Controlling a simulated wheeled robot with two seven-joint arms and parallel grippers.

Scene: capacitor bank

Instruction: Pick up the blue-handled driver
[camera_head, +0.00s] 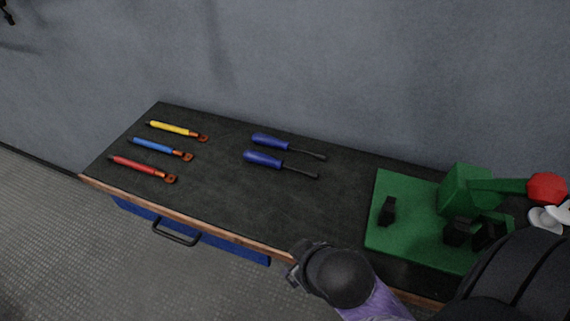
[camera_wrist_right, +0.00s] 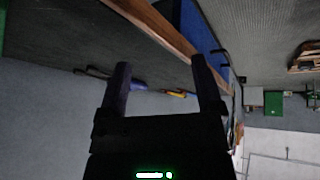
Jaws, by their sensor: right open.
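Two blue-handled drivers lie side by side on the dark bench top in the head view. The far driver (camera_head: 270,140) and the near driver (camera_head: 263,159) both have their handles to the left and dark metal shafts to the right. In the right wrist view a blue handle (camera_wrist_right: 138,85) shows beyond the fingers, partly hidden by one of them; I cannot tell which driver it is. My right gripper (camera_wrist_right: 161,65) is open with nothing between its fingers. In the head view its arm is at the bench's front edge, apart from and to the right of the drivers. My left gripper is not in view.
A yellow (camera_head: 172,128), a blue (camera_head: 153,146) and a red cable (camera_head: 135,165) with copper lugs lie at left. A green base plate (camera_head: 400,240) with a red-knobbed lever tool (camera_head: 470,188) stands at right. The bench (camera_head: 220,190) is clear around the drivers; a grey wall rises behind.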

